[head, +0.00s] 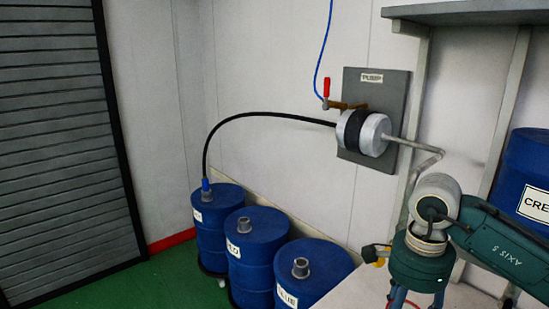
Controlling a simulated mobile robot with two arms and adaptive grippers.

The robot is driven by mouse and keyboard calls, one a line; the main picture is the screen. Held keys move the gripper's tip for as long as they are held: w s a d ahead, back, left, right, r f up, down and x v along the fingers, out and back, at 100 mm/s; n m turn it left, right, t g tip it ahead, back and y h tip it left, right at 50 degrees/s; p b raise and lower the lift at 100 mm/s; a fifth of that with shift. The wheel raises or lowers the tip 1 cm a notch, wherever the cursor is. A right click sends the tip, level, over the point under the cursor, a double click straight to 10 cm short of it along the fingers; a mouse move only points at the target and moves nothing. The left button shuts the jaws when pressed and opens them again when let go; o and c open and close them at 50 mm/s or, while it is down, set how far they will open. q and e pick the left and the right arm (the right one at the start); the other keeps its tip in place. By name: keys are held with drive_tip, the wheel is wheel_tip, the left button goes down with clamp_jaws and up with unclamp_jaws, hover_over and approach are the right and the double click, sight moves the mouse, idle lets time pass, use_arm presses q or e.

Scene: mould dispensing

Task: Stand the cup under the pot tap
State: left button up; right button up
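My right arm's teal links cross the lower right of the head view. Narrow blue-grey parts show beneath its wrist at the bottom edge, but I cannot make out any fingertips or whether the gripper is open. A small fitting (375,253), dark with red and yellow parts, shows just left of the wrist. It may be the pot tap, but the arm hides what it joins. I cannot make out the pot. The cup is not seen in this view. My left gripper is not in view.
A pump (362,134) on a wall plate has a black hose to a blue drum (216,228). Two more blue drums (252,247) (309,268) stand beside it. A pale worktop (345,293) lies lower right, under a shelf (470,13). A blue CRE-labelled drum (525,170) is far right.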

drive_tip(key=s+a+f+n, duration=0.1)
drive_tip(key=s+a+n, duration=0.1)
drive_tip(key=n, duration=0.3)
drive_tip(key=s+a+f+n, duration=0.1)
drive_tip(key=s+n, duration=0.3)
drive_tip(key=n, duration=0.1)
drive_tip(key=s+a+f+n, duration=0.1)
drive_tip(key=s+a+n, duration=0.1)
drive_tip(key=n, duration=0.3)
drive_tip(key=shift+s+a+f+n, duration=0.1)
drive_tip(key=shift+s+a+n, duration=0.1)
drive_tip(key=shift+s, duration=0.25)
drive_tip(key=shift+s+a+f+n, duration=0.1)
drive_tip(key=shift+s+a+n, duration=0.1)
drive_tip(key=shift+s, duration=0.25)
drive_tip(key=shift+s+n, duration=0.25)
drive_tip(key=shift+n, duration=0.25)
